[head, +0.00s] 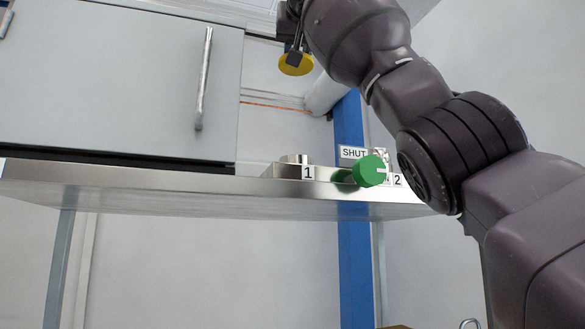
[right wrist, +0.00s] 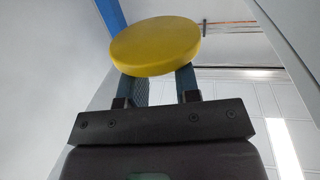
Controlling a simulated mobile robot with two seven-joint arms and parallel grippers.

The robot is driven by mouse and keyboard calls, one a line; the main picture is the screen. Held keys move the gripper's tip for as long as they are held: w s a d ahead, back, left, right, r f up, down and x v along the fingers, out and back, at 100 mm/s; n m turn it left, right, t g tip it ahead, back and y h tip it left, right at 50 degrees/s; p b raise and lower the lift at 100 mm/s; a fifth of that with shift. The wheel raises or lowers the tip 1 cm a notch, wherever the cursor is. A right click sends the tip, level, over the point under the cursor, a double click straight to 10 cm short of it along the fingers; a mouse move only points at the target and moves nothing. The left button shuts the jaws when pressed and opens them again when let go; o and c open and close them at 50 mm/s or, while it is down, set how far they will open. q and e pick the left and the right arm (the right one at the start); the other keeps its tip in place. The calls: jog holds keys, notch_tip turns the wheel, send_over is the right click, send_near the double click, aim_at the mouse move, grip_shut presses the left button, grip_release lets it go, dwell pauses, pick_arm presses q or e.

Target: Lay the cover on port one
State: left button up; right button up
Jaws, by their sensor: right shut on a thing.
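The cover is a yellow disc (head: 296,64), held high above the shelf in the head view. It also shows large in the right wrist view (right wrist: 157,46), at the fingertips. My right gripper (head: 294,52) is shut on the cover; its two fingers (right wrist: 160,82) show below the disc in the right wrist view. Port one is a short metal ring (head: 294,159) on the shelf, behind a plate marked 1 (head: 308,173). The cover is above port one and well apart from it. The top of port one is seen edge-on. My left gripper is not in view.
A green knob (head: 369,171) sticks out at the shelf's front, beside a SHUT sign (head: 353,153) and a plate marked 2 (head: 397,180). A grey cabinet door (head: 110,80) with a bar handle (head: 204,78) stands left of port one. A blue post (head: 355,260) runs behind the metal shelf (head: 150,188).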

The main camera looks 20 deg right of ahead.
jog(key=shift+w, duration=0.4)
jog(key=shift+w+d+f, duration=0.1)
jog(key=shift+w+f, duration=0.1)
jog(key=shift+f, duration=0.05)
jog(key=f+b, duration=0.1)
jog(key=s+f+b, duration=0.1)
jog(key=f, duration=0.1)
jog(key=shift+f, duration=0.25)
jog(key=f, duration=0.3)
jog(key=f+b, duration=0.1)
jog(key=f, duration=0.3)
jog(key=f+b, duration=0.1)
jog(key=f, duration=0.3)
jog(key=shift+w+f, duration=0.1)
jog(key=shift+w, duration=0.2)
jog(key=shift+f, duration=2.4)
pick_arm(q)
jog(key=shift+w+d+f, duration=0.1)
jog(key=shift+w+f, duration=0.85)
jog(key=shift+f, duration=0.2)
pick_arm(e)
jog(key=shift+s, duration=0.1)
